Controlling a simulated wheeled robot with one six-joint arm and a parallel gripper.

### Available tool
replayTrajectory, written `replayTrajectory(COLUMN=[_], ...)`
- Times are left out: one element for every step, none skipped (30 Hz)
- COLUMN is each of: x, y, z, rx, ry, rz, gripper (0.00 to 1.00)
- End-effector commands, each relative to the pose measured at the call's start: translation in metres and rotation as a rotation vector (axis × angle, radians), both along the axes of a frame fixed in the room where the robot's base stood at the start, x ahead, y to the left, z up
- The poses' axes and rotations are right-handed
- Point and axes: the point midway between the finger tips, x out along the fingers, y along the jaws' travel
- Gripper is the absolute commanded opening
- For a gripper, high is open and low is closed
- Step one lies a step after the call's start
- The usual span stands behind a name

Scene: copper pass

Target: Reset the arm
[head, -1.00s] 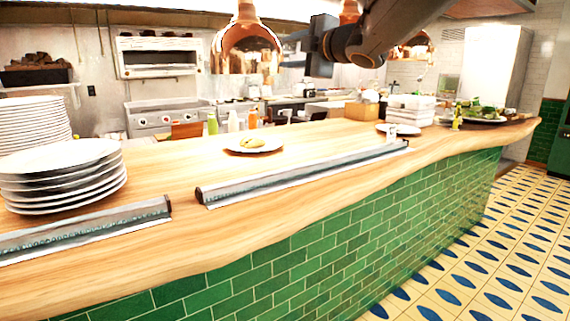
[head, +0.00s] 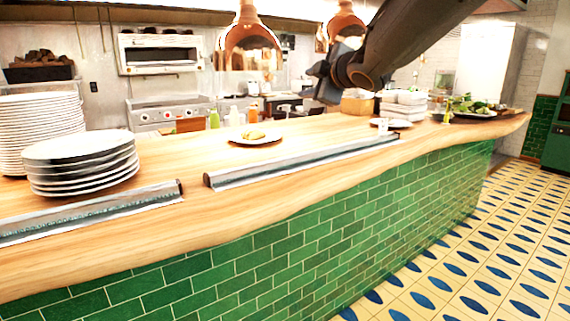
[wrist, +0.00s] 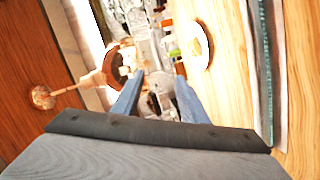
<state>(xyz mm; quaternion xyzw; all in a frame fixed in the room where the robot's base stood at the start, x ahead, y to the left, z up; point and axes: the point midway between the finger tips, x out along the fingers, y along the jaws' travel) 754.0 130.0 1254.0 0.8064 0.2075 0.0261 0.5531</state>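My gripper (head: 322,82) hangs at the end of my dark arm above the far side of the wooden counter (head: 240,215) in the head view. In the wrist view its two bluish fingers (wrist: 155,85) stand apart with nothing visible held between them. The gripper is clear of the counter, and its fingertips are hard to make out in the head view.
A white plate with food (head: 255,136) sits on the counter. Stacked plates (head: 82,165) stand at left. Copper lamps hang overhead, one (head: 250,45) left of my gripper. White containers (head: 403,105) and a salad plate (head: 470,110) are at right.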

Motion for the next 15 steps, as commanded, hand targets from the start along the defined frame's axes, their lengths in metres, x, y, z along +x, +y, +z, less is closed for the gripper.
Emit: replayTrajectory(x=[-0.003, -0.004, -0.007, -0.009, -0.013, -0.018, -0.024, -0.030, -0.041, -0.051, -0.061, -0.076, -0.089, -0.102, -0.121], y=[-0.009, -0.015, -0.023, -0.029, -0.036, -0.045, -0.054, -0.063, -0.074, -0.082, -0.090, -0.099, -0.105, -0.111, -0.118], z=[-0.014, -0.022, -0.036, -0.045, -0.057, -0.072, -0.087, -0.102, -0.123, -0.140, -0.156, -0.177, -0.193, -0.209, -0.228], rx=[0.022, 0.036, 0.056, 0.071, 0.089, 0.114, 0.133, 0.155, 0.186, 0.210, 0.233, 0.263, 0.285, 0.306, 0.334], ry=[0.041, 0.066, 0.105, 0.133, 0.167, 0.213, 0.255, 0.297, 0.358, 0.409, 0.457, 0.522, 0.571, 0.619, 0.683], rz=[-0.037, -0.061, -0.096, -0.121, -0.154, -0.196, -0.233, -0.272, -0.329, -0.374, -0.419, -0.478, -0.522, -0.565, -0.623], gripper=[0.40, 0.40, 0.40, 0.40, 0.40, 0.40, 0.40, 0.40, 0.40, 0.40, 0.40, 0.40, 0.40, 0.40, 0.40])
